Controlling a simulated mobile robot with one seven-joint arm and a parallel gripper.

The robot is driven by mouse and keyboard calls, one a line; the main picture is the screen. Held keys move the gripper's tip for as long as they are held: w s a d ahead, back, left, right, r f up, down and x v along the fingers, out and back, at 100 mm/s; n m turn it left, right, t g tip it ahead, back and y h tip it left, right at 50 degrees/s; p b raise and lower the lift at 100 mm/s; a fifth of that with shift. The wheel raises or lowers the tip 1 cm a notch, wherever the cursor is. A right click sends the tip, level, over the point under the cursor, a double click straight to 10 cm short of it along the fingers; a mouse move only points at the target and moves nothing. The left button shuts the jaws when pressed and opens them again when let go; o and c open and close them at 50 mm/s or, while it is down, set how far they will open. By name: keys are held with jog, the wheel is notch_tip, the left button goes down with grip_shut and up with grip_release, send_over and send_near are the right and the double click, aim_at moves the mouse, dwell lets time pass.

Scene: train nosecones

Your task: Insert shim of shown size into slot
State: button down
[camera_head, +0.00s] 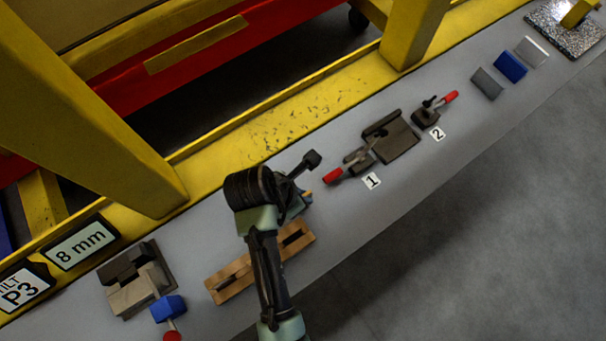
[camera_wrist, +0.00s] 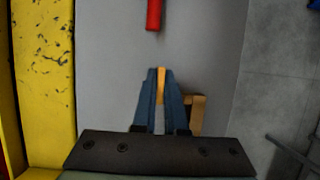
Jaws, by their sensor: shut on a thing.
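My gripper (camera_wrist: 160,72) points down the bench with its blue fingers closed on a thin orange-yellow shim (camera_wrist: 161,80). In the head view my gripper (camera_head: 304,200) is partly hidden behind my wrist. A light wooden rack (camera_head: 218,290) lies under my arm, and its edge shows beside the fingers in the wrist view (camera_wrist: 198,105). The size sign (camera_head: 82,246) reads 8 mm. A dark block fixture with a gap (camera_head: 135,280) stands at the lower left, with a blue block (camera_head: 168,308) and red knob beside it. I cannot tell which opening is the slot.
A dark fixture (camera_head: 397,140) sits mid-bench between red-handled clamps at labels 1 (camera_head: 371,181) and 2 (camera_head: 437,133). Grey (camera_head: 487,83), blue (camera_head: 510,66) and white (camera_head: 532,52) plates lie farther right, before a speckled plate (camera_head: 560,35). A yellow frame (camera_head: 285,110) borders the bench.

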jog(key=shift+f, duration=0.1)
jog(key=c, duration=1)
grip_release()
jog(key=shift+o, duration=0.2)
